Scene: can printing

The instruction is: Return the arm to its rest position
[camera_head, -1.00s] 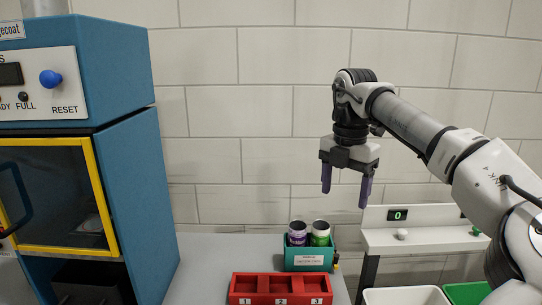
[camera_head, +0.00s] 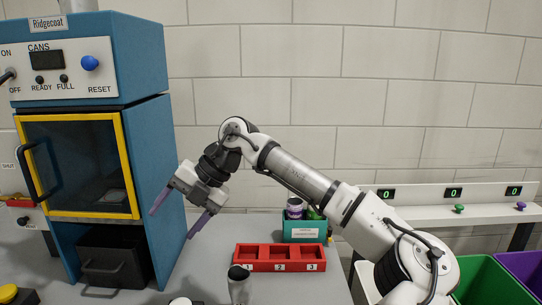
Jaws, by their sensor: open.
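My arm reaches in from the lower right, bent at a raised elbow, with its end angled down to the left. My gripper (camera_head: 171,225) has its two purple fingers spread apart. It is open and empty. It hangs in the air in front of the right side of the blue Ridgecoat machine (camera_head: 146,150) and left of the red tray (camera_head: 240,265). Whether the fingers touch the machine cannot be told from this view.
The red numbered tray and a teal box (camera_head: 304,236) holding cans (camera_head: 294,208) stand on the grey table (camera_head: 205,235). A dark-topped grey cylinder (camera_head: 239,288) stands in front. Green (camera_head: 495,280) and purple (camera_head: 525,270) bins are at right, below a white panel with counters.

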